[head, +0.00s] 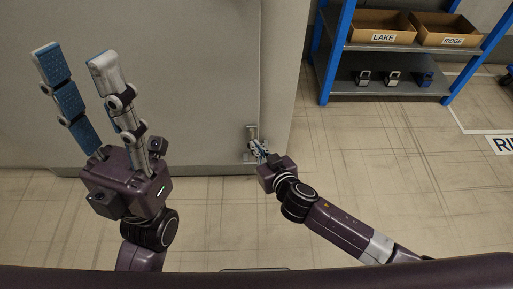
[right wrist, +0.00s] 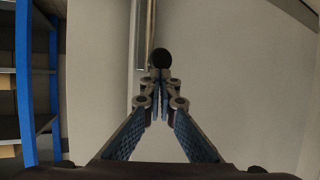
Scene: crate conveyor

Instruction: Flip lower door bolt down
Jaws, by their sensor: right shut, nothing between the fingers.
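The lower door bolt (head: 251,131) is a small metal fitting near the bottom right edge of the grey door (head: 200,75). In the right wrist view it shows as a vertical metal rod (right wrist: 146,35) with a round black knob (right wrist: 162,58) at its lower right. My right gripper (head: 257,147) is at the bolt, its fingers shut with nothing between them. In the wrist view its fingertips (right wrist: 161,78) are right below the knob; I cannot tell whether they touch it. My left gripper (head: 71,54) is raised in front of the door at the left, fingers apart and empty.
A blue-framed shelf (head: 387,88) stands at the back right. It holds cardboard bins marked LAKE (head: 381,27) and RIDGE (head: 449,29), with several small items below. The tiled floor (head: 400,165) between the door and the shelf is clear.

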